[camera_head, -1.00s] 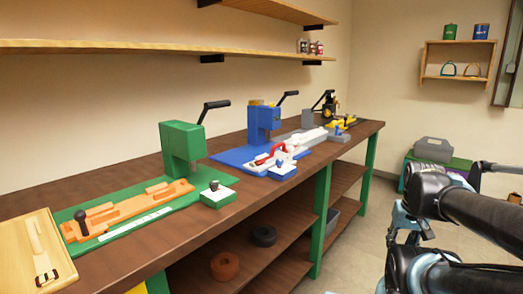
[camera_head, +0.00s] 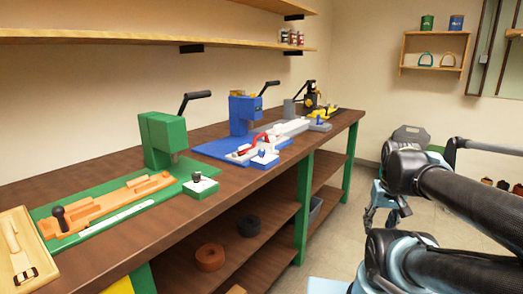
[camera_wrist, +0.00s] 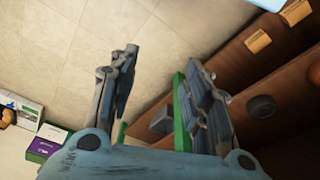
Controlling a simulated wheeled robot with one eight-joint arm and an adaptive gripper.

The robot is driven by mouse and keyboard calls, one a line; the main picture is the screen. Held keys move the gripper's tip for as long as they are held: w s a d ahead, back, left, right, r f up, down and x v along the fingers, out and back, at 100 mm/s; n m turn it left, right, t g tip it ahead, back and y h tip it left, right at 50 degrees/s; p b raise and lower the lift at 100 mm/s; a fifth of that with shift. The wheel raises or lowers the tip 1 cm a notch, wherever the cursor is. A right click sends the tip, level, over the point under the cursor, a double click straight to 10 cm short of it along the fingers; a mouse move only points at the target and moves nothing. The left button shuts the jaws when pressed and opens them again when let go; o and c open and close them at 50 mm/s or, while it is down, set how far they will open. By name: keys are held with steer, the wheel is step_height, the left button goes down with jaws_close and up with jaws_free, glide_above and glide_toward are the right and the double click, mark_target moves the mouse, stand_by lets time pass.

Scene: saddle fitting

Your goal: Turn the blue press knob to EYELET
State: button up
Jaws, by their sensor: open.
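The blue press (camera_head: 244,114) stands on the bench with a black lever on top and a blue base plate (camera_head: 212,149). A small blue box with a white top (camera_head: 264,162) sits at its front corner. A small knob (camera_head: 262,153) shows on that box, but its pointer and the label EYELET are too small to read. My gripper (camera_wrist: 160,58) is open and empty in the wrist view, its two fingers spread above the floor and beside the bench shelves. The blue press and its knob are not in the wrist view, and my gripper is well apart from them.
The green press (camera_head: 162,138), with a similar knob box (camera_head: 200,187), stands left on the bench (camera_head: 185,226). A black and yellow press (camera_head: 312,97) stands at the far end. Rolls (camera_head: 209,257) lie on the lower shelf.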

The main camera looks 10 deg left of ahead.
steer(key=w+a+r+n, duration=0.1)
steer(key=w+a+r, duration=0.35)
steer(key=r, duration=0.25)
steer(key=w+a+r, duration=0.3)
steer(key=w+r, duration=0.2)
steer(key=r, duration=0.1)
step_height(320, 180, up, 19)
steer(key=n+g, duration=0.2)
steer(key=n, duration=0.1)
glide_above(262, 150)
steer(key=f, duration=1.6)
steer(key=shift+w+a+f, duration=0.1)
steer(key=shift+w+f, duration=0.1)
steer(key=shift+f, duration=0.2)
steer(key=shift+c, duration=0.5)
jaws_close()
